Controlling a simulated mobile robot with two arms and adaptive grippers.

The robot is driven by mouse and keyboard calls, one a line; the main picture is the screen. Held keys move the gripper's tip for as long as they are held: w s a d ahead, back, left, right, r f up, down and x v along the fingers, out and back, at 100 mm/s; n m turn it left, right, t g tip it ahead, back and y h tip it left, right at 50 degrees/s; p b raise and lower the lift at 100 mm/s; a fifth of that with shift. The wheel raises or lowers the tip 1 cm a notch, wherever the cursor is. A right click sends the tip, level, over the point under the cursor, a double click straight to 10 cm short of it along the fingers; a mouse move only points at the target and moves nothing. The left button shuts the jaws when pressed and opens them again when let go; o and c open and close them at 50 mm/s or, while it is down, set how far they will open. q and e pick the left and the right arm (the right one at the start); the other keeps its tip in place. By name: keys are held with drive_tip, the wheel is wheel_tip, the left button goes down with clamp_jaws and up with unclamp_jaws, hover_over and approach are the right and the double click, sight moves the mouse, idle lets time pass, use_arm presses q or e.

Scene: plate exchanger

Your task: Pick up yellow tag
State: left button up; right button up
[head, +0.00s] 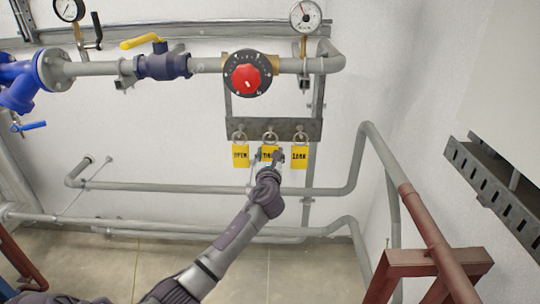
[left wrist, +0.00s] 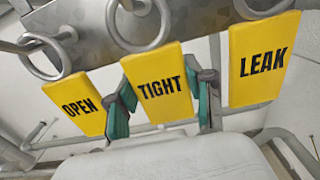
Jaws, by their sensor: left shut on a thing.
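Three yellow tags hang by metal rings from a grey bracket (head: 300,129). The left tag, OPEN (head: 241,156), also shows in the left wrist view (left wrist: 78,104). The middle tag, TIGHT (head: 270,152), is between my left gripper's fingers, and its lettering shows in the left wrist view (left wrist: 158,86). The right tag, LEAK (head: 300,157), hangs free, and it also shows in the left wrist view (left wrist: 262,60). My left gripper (head: 269,157) is shut on the TIGHT tag, with green-padded fingers at its two side edges. The TIGHT tag's ring is still at the bracket. My right gripper is not in view.
A red knob dial (head: 247,75) sits on the pipe above the bracket. Grey pipes (head: 215,189) run along the wall below the tags. A red-brown frame (head: 430,262) stands at the lower right.

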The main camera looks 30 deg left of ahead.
use_arm(q)
drive_tip(key=shift+r, duration=0.45)
drive_tip(key=b+v, duration=0.1)
drive_tip(key=v, duration=1.7)
drive_tip(key=shift+r+b, duration=0.3)
drive_tip(key=shift+b, duration=0.1)
drive_tip(key=shift+a, duration=0.15)
drive_tip(key=p, duration=0.1)
approach(270, 151)
drive_tip(key=shift+p+x, duration=0.6)
drive_tip(key=shift+x, duration=0.75)
idle(0.6)
drive_tip(key=shift+x, duration=3.75)
